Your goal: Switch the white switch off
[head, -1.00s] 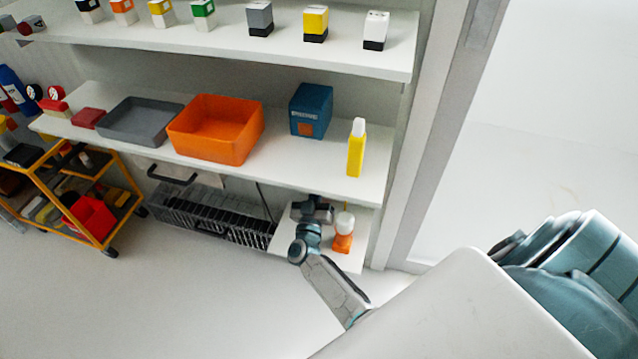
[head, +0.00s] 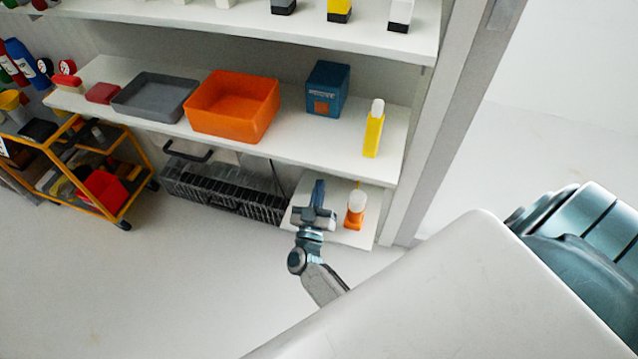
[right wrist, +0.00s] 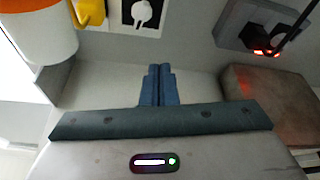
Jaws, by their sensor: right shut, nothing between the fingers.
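The white switch (right wrist: 142,14) is a round knob with a short stem on a black plate, at the top edge of the right wrist view. My right gripper (right wrist: 157,72) is shut and empty, its blue fingers side by side, pointing up toward the switch. A visible gap separates the fingertips from it. In the head view the right gripper (head: 319,184) is over the lowest shelf, left of an orange and white bottle. I cannot make out the switch in the head view. My left gripper is not in view.
The orange and white bottle (head: 356,208) stands on the lowest shelf (head: 350,238); a wider shelf (head: 300,147) overhangs it. In the right wrist view, a dark box with red lights (right wrist: 262,42) is right of the switch and a yellow object (right wrist: 92,10) left of it.

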